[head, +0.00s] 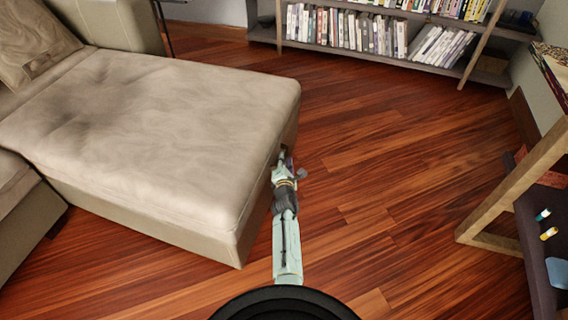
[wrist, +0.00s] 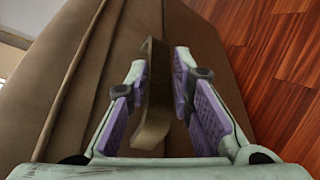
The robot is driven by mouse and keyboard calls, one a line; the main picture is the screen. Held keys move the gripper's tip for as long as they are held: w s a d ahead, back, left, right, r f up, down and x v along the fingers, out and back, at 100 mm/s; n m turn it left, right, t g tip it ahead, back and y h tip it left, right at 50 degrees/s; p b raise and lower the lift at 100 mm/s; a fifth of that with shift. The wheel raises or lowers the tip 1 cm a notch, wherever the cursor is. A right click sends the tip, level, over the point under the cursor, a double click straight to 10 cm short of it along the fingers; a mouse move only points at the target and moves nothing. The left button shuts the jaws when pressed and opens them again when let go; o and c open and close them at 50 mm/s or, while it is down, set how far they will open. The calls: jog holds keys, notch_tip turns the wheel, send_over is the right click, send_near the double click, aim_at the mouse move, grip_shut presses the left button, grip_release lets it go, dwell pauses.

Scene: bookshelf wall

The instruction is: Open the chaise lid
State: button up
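The chaise (head: 150,130) is beige, with a wide cushioned top that lies flat and level; its lid looks closed. My gripper (head: 283,158) is at the chaise's right side, just below the top's edge. In the wrist view, a brown strap or loop (wrist: 154,105) stands out from the brown chaise side (wrist: 100,65). My gripper (wrist: 164,65) has its two purple-padded fingers on either side of this strap. The strap is close to the left finger, and a gap shows toward the right finger. The strap is mostly hidden in the head view.
Wooden floor (head: 385,165) is clear right of the chaise. A low bookshelf (head: 400,52) with rows of books stands along the back wall. A wooden-framed unit (head: 510,190) with a dark shelf stands at the right. A sofa section (head: 20,200) adjoins the chaise at the left.

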jog(key=shift+b+x, duration=0.35)
jog(key=shift+x, duration=0.65)
grip_shut()
